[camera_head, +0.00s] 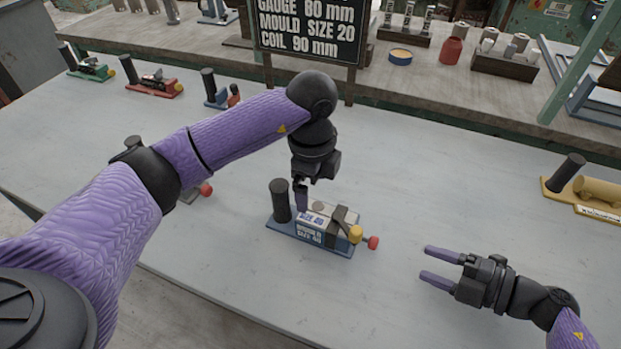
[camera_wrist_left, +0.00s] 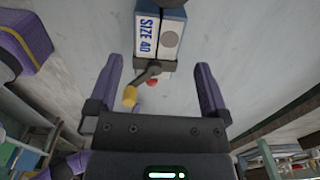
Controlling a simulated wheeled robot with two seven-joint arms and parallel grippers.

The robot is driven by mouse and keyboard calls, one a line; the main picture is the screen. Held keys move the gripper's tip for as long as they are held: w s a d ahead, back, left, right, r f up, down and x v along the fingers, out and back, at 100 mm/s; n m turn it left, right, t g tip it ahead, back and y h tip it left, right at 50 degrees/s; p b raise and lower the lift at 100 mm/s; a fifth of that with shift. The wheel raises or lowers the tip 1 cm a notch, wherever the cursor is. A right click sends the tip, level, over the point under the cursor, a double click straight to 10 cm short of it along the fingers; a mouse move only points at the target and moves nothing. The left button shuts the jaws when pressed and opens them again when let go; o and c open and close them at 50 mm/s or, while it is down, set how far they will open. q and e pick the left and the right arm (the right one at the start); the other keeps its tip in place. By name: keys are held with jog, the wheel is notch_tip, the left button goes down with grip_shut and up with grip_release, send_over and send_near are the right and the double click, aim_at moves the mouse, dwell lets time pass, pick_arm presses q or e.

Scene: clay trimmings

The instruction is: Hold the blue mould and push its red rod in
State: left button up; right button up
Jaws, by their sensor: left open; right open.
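The blue mould (camera_head: 326,243) stands on the middle of the table. It has a blue base, a black upright post (camera_head: 281,200), a block labelled SIZE 40, a dark clamp with a yellow knob (camera_head: 355,234), and a red-tipped rod (camera_head: 373,242) sticking out at its right end. In the left wrist view the block (camera_wrist_left: 160,38), yellow knob (camera_wrist_left: 130,96) and red tip (camera_wrist_left: 152,82) show between the fingers. My left gripper (camera_head: 301,197) is open above the mould; I cannot tell whether it touches. My right gripper (camera_head: 424,263) is open and empty, right of the red tip.
Green (camera_head: 88,68), red (camera_head: 154,85) and smaller blue (camera_head: 221,98) devices stand at the back left. A yellow one (camera_head: 590,190) is at the right. A sign (camera_head: 310,28) reads MOULD SIZE 20. My left arm partly hides a red-tipped device (camera_head: 205,189). Table around the right gripper is clear.

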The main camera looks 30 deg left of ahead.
aim_at(311, 211)
pick_arm(q)
notch_tip(311, 211, down, 10)
jog(key=shift+r, duration=0.2)
grip_shut()
pick_arm(e)
jog(key=c, duration=0.5)
jog(key=shift+r+n, duration=0.15)
jog(key=shift+n, duration=0.45)
jog(key=shift+c, duration=1.4)
jog(key=n, duration=0.3)
jog(key=r+n+g+h, duration=0.1)
jog(key=n, duration=0.1)
jog(key=w+r+n, duration=0.1)
jog(key=n, duration=0.2)
jog(key=shift+d+n+g+h, duration=0.25)
jog(key=shift+n+g+h, duration=0.05)
grip_shut()
jog(key=d+r+n+h, duration=0.1)
jog(key=n, duration=0.4)
jog(key=w+d+r+n+h, duration=0.1)
jog(key=n, duration=0.4)
jog(key=d+r+n+g+h, duration=0.1)
jog(key=n+h, duration=0.1)
jog(key=n, duration=0.3)
jog(key=shift+w, duration=0.2)
